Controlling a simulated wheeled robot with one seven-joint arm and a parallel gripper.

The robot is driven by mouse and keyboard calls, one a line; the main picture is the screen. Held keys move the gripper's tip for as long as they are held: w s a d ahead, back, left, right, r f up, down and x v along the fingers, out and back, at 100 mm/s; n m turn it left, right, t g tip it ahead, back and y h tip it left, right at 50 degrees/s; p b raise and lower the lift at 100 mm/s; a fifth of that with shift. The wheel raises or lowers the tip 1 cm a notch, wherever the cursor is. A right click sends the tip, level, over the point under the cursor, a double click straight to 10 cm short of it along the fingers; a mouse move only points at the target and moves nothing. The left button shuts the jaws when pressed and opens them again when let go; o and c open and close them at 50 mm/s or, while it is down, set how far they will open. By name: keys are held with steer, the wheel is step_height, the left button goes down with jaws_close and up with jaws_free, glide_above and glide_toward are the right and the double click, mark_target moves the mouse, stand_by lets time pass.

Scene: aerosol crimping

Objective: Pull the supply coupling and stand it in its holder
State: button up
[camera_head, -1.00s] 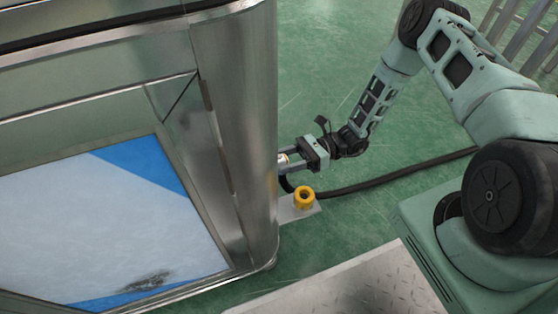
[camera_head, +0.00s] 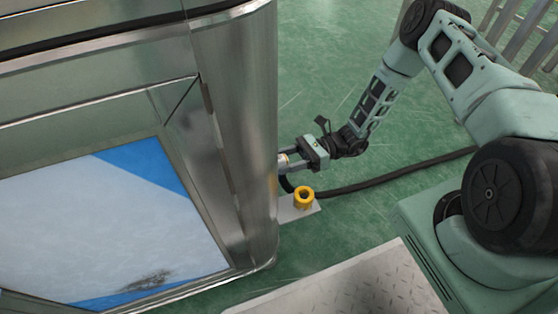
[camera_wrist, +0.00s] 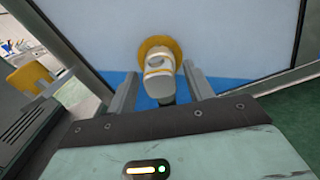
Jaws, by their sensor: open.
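The supply coupling (camera_wrist: 159,82) is a pale grey-white fitting with a yellow band. In the wrist view it sits in front of a round yellow port (camera_wrist: 160,47) on the blue and white panel; whether it is fully seated is unclear. My gripper (camera_wrist: 160,75) is open, with one finger on each side of the coupling and gaps visible. In the head view my gripper (camera_head: 288,163) is at the machine's right side, where the port is hidden. The holder, a yellow ring (camera_head: 303,196), stands on a grey bracket just below and in front of my gripper.
A black hose (camera_head: 400,177) runs from below the coupling across the green floor to the right. The machine's rounded metal corner post (camera_head: 240,130) stands close left of my gripper.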

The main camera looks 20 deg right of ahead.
stand_by(0.4)
jaws_close()
steer(key=shift+d, duration=3)
